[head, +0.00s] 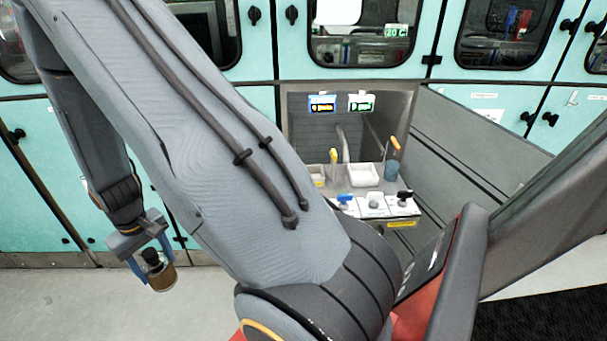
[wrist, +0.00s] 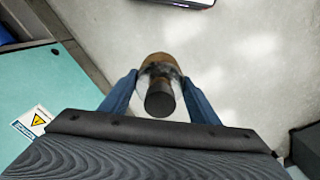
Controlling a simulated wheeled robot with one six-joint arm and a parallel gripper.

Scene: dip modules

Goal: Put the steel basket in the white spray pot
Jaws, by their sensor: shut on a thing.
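My gripper (head: 154,262) is at the lower left in the head view, its blue fingers shut on a small round basket with a black knob. I take this to be the steel basket (head: 162,279); its body looks brownish and shiny. In the wrist view the basket (wrist: 155,62) sits between both fingers of my gripper (wrist: 160,82), above the floor. A white open pot (head: 363,175) stands in the recessed station right of my arm, well away from the basket.
A blue cup (head: 391,169) with an orange-handled item stands right of the white pot. Switches (head: 375,203) line the station's front. Turquoise cabinets (head: 60,190) surround it, and one (wrist: 60,95) is close to my gripper.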

